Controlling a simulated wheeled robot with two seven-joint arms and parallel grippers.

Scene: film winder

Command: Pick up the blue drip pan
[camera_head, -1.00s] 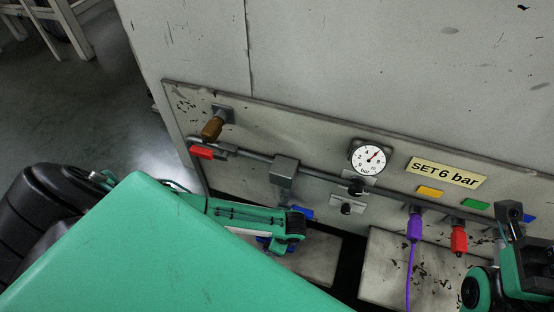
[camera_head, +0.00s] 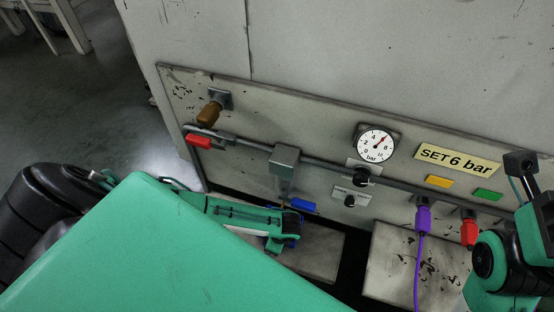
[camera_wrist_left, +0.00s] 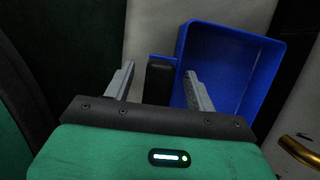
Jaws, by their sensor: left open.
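The blue drip pan (camera_wrist_left: 238,60) is an open square tray in the upper right of the left wrist view. A dark upright handle (camera_wrist_left: 158,82) is at its left side. My left gripper (camera_wrist_left: 159,72) is open, with one finger on each side of the handle; contact cannot be made out. In the head view my left gripper (camera_head: 283,234) is low in front of the panel, and my arm's green cover hides much there. My right arm is at the right edge, but its fingers cannot be made out.
The grey panel carries a pressure gauge (camera_head: 375,145), a yellow SET 6 bar label (camera_head: 457,159), a brown-handled valve (camera_head: 210,113), a red tag (camera_head: 199,141), a purple connector (camera_head: 423,216) with hanging cable, and a red connector (camera_head: 469,231). Open floor lies at the left.

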